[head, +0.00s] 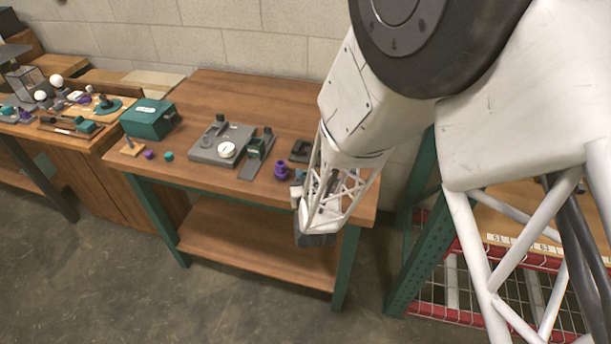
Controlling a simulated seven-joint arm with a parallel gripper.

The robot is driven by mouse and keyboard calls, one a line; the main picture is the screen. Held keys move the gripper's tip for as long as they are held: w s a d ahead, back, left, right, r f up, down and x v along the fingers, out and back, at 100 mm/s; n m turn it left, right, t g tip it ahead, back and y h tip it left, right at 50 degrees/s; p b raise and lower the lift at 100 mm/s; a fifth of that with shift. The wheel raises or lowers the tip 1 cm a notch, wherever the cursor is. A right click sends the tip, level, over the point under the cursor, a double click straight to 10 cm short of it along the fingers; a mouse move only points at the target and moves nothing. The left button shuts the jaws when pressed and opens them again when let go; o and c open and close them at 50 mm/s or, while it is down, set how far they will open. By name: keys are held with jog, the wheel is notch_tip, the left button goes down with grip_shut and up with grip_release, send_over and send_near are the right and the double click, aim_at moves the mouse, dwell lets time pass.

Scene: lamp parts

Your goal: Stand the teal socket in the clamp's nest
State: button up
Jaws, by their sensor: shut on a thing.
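My gripper (315,237) hangs at the front right edge of the middle table, below the white lattice of my arm. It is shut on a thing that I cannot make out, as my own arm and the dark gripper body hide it. No teal socket can be told for sure; a small teal piece (168,156) lies at the table's front left.
On the table (235,88) are a teal box (148,118), a grey plate with a white dial (222,146), a small purple piece (149,155) and a larger purple part (281,170). A crowded bench stands at left, a red-edged wire rack (450,305) at right. The table's back is clear.

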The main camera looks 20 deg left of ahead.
jog(key=shift+f, duration=0.15)
jog(key=o, duration=0.9)
jog(key=shift+o, duration=0.2)
jog(key=shift+s+r, duration=0.15)
jog(key=shift+r, duration=0.05)
jog(key=v, duration=1.1)
jog(key=shift+s+d, duration=0.2)
jog(key=shift+s, duration=0.1)
